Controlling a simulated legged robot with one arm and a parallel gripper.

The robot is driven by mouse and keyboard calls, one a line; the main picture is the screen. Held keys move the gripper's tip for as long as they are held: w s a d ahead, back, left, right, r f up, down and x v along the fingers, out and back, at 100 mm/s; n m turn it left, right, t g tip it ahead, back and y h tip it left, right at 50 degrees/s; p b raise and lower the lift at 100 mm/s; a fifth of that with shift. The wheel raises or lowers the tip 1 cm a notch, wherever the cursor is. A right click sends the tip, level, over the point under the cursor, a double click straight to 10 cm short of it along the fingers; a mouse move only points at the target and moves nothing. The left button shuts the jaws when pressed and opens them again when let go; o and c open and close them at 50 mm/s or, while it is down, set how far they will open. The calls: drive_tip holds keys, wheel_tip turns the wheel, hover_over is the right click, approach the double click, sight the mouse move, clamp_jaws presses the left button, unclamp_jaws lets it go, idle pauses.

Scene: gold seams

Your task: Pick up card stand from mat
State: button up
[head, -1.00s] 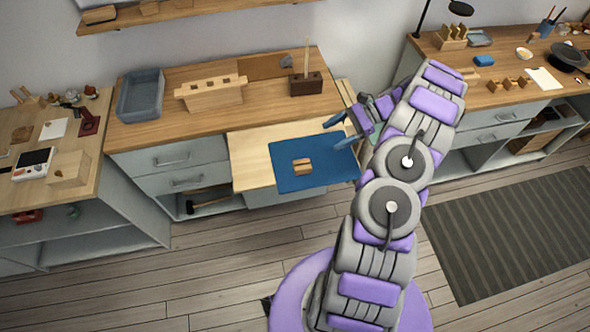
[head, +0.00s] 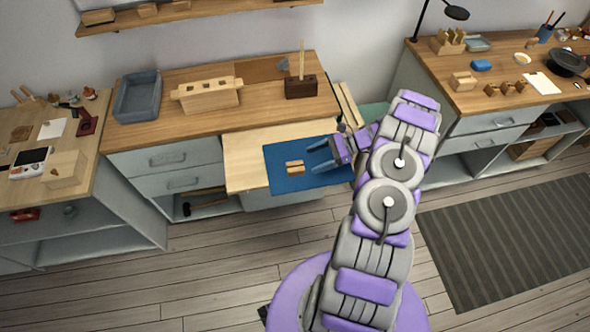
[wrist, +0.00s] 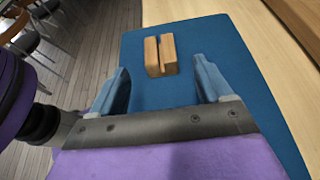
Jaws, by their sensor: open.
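The card stand (head: 295,168) is a small light-brown wooden block with a groove along it. It lies on the blue mat (head: 281,181), on the pulled-out wooden board in the middle of the head view. My gripper (head: 321,156) is open, just to the right of the card stand in the head view. In the wrist view the card stand (wrist: 152,56) lies ahead of my gripper (wrist: 163,80), between the lines of its two blue fingers and beyond their tips. Nothing is held. The mat (wrist: 215,35) shows around the stand, with bare mat on all sides.
The pale board (head: 243,160) bears the mat. Behind it, the worktop holds a grey tray (head: 138,97), a slotted wooden block (head: 208,97) and a dark block (head: 301,87). A side bench (head: 480,88) stands right. The space above the mat is clear.

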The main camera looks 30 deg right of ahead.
sight(296, 167)
drive_tip(key=shift+x, duration=0.9)
drive_tip(key=b+x, duration=0.1)
drive_tip(key=x, duration=0.5)
drive_tip(key=shift+a+f+b, duration=0.1)
drive_tip(key=shift+a+b, duration=0.1)
drive_tip(key=shift+b, duration=0.1)
drive_tip(key=shift+d, duration=0.15)
drive_tip(key=shift+a, duration=0.2)
drive_tip(key=c, duration=0.6)
drive_tip(key=shift+d, duration=0.15)
drive_tip(key=c, duration=0.5)
